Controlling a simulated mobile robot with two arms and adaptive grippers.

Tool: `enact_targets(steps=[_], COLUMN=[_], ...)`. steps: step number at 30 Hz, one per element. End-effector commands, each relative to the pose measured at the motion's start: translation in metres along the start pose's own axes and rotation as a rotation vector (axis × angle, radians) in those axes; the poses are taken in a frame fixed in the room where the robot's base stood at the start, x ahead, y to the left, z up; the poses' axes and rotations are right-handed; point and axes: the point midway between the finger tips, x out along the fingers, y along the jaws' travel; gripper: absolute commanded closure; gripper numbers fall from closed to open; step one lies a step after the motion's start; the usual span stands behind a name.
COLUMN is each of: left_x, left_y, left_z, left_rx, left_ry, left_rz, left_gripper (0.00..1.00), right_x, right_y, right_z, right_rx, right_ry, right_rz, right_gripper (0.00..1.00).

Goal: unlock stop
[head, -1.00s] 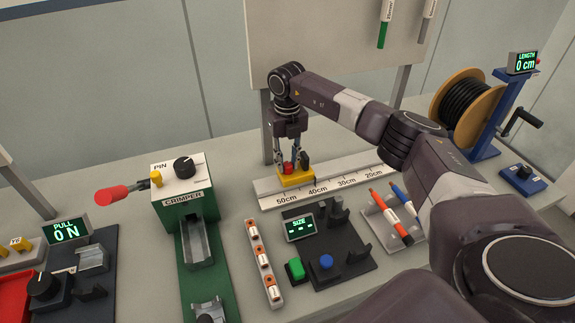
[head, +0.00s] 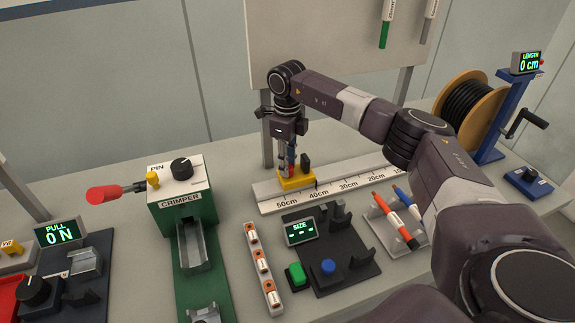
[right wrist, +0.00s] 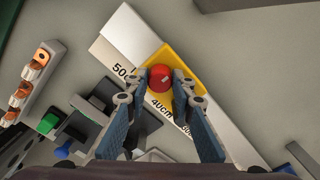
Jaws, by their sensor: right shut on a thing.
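The stop is a yellow block (head: 297,181) sitting on the white ruler rail (head: 350,186) between the 50cm and 40cm marks. Its red knob (right wrist: 160,77) shows clearly in the right wrist view, on the yellow block (right wrist: 186,62). My right gripper (head: 290,168) points down over the stop, shut on the red knob. In the right wrist view its fingertips (right wrist: 161,88) sit at either side of the knob. My left gripper is out of view.
The green crimper (head: 182,195) with its red-ended handle stands left of the rail. In front are a rack of small orange-ended parts (head: 262,262), the SIZE unit (head: 325,250) and the markers (head: 396,218). The cable spool (head: 468,108) is at the back right.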

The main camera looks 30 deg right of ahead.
Motion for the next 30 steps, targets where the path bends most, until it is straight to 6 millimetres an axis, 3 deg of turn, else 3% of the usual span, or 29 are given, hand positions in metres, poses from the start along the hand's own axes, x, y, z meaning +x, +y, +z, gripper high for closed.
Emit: enact_targets(steps=[18,19,21,23,30], left_x=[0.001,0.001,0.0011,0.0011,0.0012], left_y=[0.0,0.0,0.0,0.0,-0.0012], left_z=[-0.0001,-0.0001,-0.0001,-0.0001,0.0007], left_rx=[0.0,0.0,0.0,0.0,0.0], left_ry=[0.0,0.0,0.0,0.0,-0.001], left_rz=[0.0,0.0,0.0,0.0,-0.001], left_gripper=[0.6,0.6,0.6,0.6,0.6], right_x=[-0.0019,-0.0019,-0.0017,-0.0014,-0.0007], right_y=[-0.001,-0.0011,-0.001,-0.0009,-0.0004], right_z=[0.0008,0.0008,0.0006,0.0005,0.0002], right_rx=[-0.037,-0.037,-0.037,-0.037,-0.036], right_ry=[-0.004,-0.004,-0.003,-0.003,-0.001], right_rz=[-0.003,-0.003,-0.002,-0.002,-0.001], right_gripper=[1.0,0.74,0.66,0.6,0.6])
